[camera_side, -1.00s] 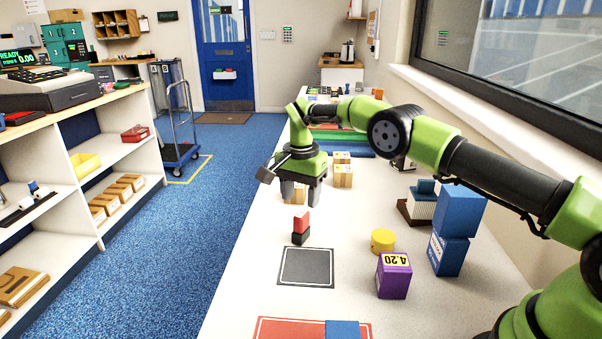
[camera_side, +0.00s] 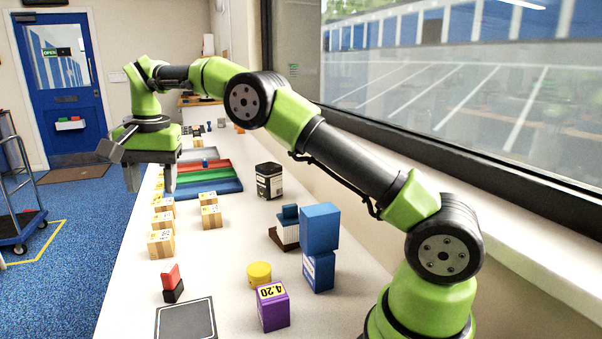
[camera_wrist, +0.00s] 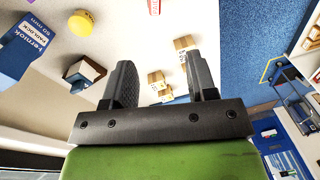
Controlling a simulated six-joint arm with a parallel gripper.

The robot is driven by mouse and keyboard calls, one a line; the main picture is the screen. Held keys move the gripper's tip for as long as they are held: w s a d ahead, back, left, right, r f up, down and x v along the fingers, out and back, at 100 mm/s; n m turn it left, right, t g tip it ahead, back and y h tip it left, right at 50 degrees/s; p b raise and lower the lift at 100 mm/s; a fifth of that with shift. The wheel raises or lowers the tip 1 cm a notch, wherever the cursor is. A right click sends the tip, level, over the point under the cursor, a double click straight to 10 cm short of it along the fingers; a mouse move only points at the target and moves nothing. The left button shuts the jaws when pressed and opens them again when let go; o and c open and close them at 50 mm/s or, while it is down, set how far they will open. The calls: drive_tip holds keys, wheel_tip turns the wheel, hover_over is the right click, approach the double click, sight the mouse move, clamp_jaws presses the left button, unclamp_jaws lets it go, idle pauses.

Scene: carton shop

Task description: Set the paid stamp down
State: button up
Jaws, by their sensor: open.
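A small upright piece with a red top and black base, which looks like the paid stamp (camera_side: 173,284), stands on the white counter just behind the dark square pad (camera_side: 186,319).
Several small cartons (camera_side: 161,245) stand between stamp and gripper. A yellow cylinder (camera_side: 259,274), purple box (camera_side: 273,308), stacked blue boxes (camera_side: 320,228) and a blue-and-brown object (camera_side: 286,228) stand right. Coloured trays (camera_side: 208,177) and a black canister (camera_side: 269,181) are farther back.

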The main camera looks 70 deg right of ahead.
drive_tip(key=s+a+r+n+t+y, duration=0.1)
drive_tip(key=s+a+r+n+t, duration=0.2)
drive_tip(key=s+r, duration=1)
drive_tip(key=s+f+n+t, duration=0.1)
drive_tip(key=s+f+n, duration=0.1)
drive_tip(key=s, duration=0.6)
drive_tip(key=s+f+n+t, duration=0.2)
drive_tip(key=s+f, duration=0.2)
drive_tip(key=s, duration=0.5)
drive_tip(key=shift+y, duration=0.4)
drive_tip(key=shift+d+f, duration=0.1)
